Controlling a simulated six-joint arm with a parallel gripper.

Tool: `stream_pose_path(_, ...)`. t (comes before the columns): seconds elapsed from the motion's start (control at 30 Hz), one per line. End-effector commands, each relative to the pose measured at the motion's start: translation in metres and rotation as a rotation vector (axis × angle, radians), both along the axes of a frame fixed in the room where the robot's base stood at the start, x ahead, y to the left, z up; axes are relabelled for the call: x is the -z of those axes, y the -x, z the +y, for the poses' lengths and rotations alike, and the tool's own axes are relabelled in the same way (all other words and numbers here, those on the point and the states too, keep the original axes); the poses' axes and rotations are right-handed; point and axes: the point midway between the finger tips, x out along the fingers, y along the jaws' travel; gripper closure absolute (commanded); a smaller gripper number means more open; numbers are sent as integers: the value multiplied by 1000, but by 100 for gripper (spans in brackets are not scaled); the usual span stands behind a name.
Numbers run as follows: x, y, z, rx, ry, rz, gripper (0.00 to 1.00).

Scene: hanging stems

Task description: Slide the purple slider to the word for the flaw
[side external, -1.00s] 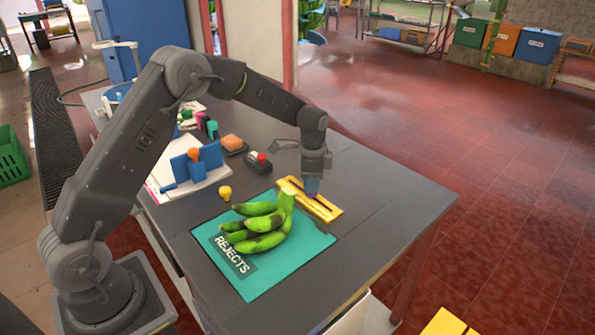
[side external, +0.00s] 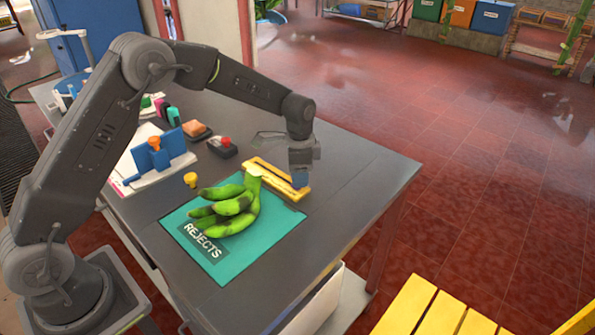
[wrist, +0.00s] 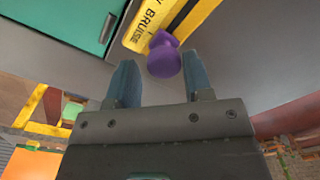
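The purple slider (wrist: 163,58) is a rounded knob in the wrist view, on a yellow board (wrist: 142,32) with a dark slot. In the side view my gripper (side external: 300,182) points down at the near right end of the yellow board (side external: 262,166), and the knob is hidden there. Green bananas (side external: 228,207) with dark patches lie on a teal mat (side external: 270,236) marked REJECTS.
A yellow knob (side external: 191,180), a black box with a red button (side external: 223,146), an orange block (side external: 196,129) and a blue stand (side external: 160,152) are on the grey table, left of the board. The tabletop right of the board (side external: 360,165) is clear.

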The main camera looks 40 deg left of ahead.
Motion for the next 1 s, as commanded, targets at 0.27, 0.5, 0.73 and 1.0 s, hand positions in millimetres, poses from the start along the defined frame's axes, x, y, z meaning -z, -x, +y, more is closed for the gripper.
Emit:
stream_pose_path(0.27,1,0,2,-1,-2,1,41)
stream_pose_path(0.5,-13,-1,3,-1,-4,-2,41)
stream_pose_path(0.73,-61,-1,2,-1,-3,-6,41)
stream_pose_path(1.0,-115,0,2,0,-3,-3,41)
